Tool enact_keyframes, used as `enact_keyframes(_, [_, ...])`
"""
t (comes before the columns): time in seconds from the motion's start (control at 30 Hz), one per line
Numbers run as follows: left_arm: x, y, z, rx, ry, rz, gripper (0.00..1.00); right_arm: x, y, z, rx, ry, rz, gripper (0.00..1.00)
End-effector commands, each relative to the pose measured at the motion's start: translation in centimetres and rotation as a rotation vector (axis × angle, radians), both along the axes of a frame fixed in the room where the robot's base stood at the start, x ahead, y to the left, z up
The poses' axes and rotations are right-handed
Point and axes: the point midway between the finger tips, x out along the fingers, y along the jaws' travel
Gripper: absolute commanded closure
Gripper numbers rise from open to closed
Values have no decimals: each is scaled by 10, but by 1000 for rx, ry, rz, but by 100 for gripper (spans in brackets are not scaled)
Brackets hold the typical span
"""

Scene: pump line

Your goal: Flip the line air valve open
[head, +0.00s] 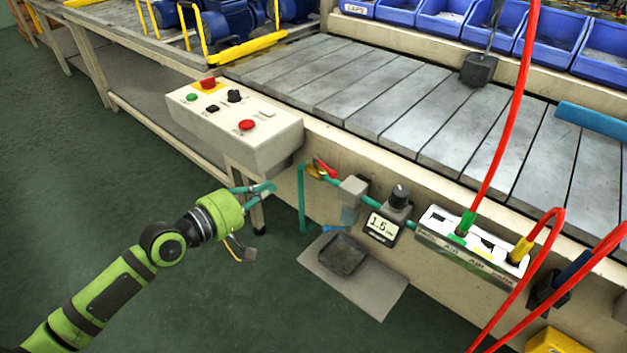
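The line air valve (317,171) is a small brass body with a red lever, on the teal air pipe at the bench's front side. The red lever (325,167) slants down to the right; its exact angle to the pipe is hard to tell. My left gripper (271,188) is left of the valve, apart from it, below the control box. Its teal-tipped fingers come together at their ends and it looks shut, with nothing seen between them. My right gripper is not in view.
A control box (244,139) with buttons overhangs near my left gripper. Right of the valve are a gauge reading about 1.5 (381,226) and a manifold (470,247) with red hoses. A black tray (342,254) sits on a grey plate below. Open floor lies left.

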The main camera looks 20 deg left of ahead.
Motion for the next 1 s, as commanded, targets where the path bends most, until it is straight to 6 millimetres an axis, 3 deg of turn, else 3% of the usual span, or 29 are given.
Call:
enact_keyframes(0.5, [85,-44,-12,2,-5,1,100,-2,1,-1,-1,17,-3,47])
enact_keyframes(0.7, [90,-71,-17,1,-1,1,100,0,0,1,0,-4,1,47])
enact_keyframes(1.0, [93,-79,-20,4,-1,2,100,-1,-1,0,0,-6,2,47])
